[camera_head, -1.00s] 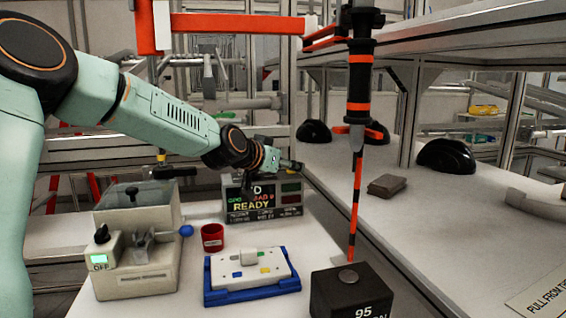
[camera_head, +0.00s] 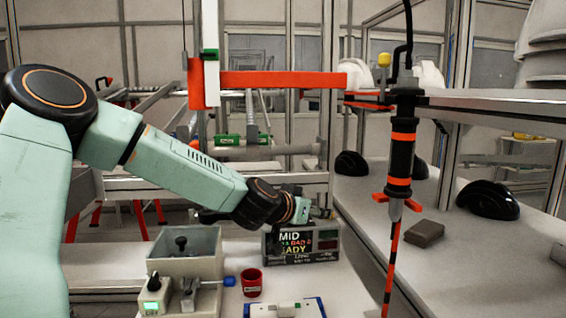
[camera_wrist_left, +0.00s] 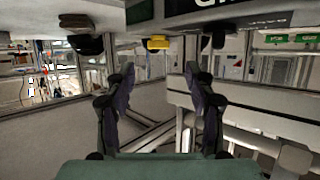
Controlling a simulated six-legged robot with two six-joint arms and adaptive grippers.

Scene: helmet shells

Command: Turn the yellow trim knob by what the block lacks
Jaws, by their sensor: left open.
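A yellow knob (camera_wrist_left: 158,43) shows in the left wrist view beside the dark display box (camera_wrist_left: 205,12), ahead of my gripper and between its fingers. My left gripper (camera_wrist_left: 160,100) is open and empty, its two dark fingers wide apart. In the head view the gripper (camera_head: 318,212) is just above the display box (camera_head: 302,258), whose screen reads MID, BAD and part of READY; my arm covers part of its top. I cannot make out the knob there. The dark block marked 95 is out of view now. My right gripper is not in view.
An orange-and-black hanging tool (camera_head: 400,150) is right of the display box. A grey machine (camera_head: 185,255), a red cup (camera_head: 251,282) and a blue-edged white tray (camera_head: 318,308) stand in front. Black helmet shells (camera_head: 488,200) and a grey block (camera_head: 426,233) lie on the right bench.

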